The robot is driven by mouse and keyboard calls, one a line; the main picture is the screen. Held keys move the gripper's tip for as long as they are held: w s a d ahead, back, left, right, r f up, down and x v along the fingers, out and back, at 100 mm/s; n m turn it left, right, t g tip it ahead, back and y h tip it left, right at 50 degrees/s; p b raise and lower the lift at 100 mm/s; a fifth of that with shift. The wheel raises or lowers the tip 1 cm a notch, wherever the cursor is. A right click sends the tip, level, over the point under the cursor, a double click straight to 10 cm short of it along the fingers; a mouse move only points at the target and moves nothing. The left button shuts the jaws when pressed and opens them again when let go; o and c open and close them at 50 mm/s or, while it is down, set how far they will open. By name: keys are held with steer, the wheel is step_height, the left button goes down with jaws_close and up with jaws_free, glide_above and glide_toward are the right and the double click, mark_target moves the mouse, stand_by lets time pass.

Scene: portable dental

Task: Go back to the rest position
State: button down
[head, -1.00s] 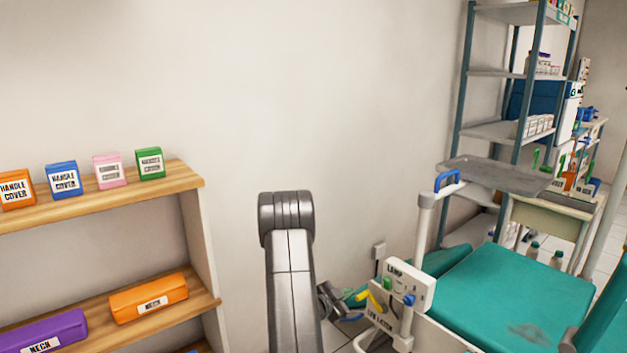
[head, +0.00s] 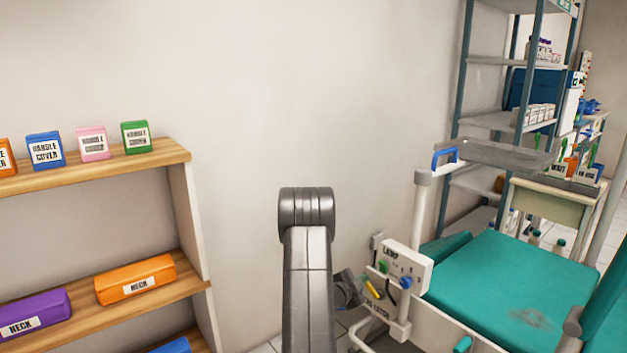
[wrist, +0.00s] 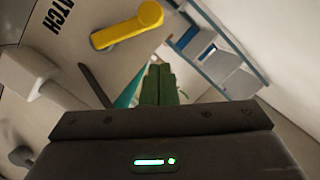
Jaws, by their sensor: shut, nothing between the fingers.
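In the wrist view my gripper (wrist: 158,72) has its two green fingers together with nothing between them. In the head view my arm rises at the bottom centre in front of the bare wall. Its dark wrist end shows low, just right of the arm link and left of the dental chair's control panel (head: 402,268); the fingertips are hard to make out there. In the wrist view a yellow lever (wrist: 128,25) on a pale panel lies beyond the fingers, up and to the left.
A wooden shelf (head: 100,170) with labelled boxes stands at left. The teal dental chair (head: 510,290) is at right, with a grey tray (head: 495,155) behind it. A metal rack (head: 490,120) stands behind. The wall above my arm is clear.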

steer(key=s+d+m+b, duration=0.1)
steer(key=m+b, duration=0.1)
steer(key=s+d+m+t+b, duration=0.1)
steer(key=s+m+b, duration=0.1)
steer(key=b, duration=0.1)
steer(key=s+d+m+t+b, duration=0.1)
steer(key=m+b, duration=0.1)
steer(key=shift+s+d+f+m, duration=0.1)
steer(key=shift+s+d+m, duration=0.2)
stand_by(0.4)
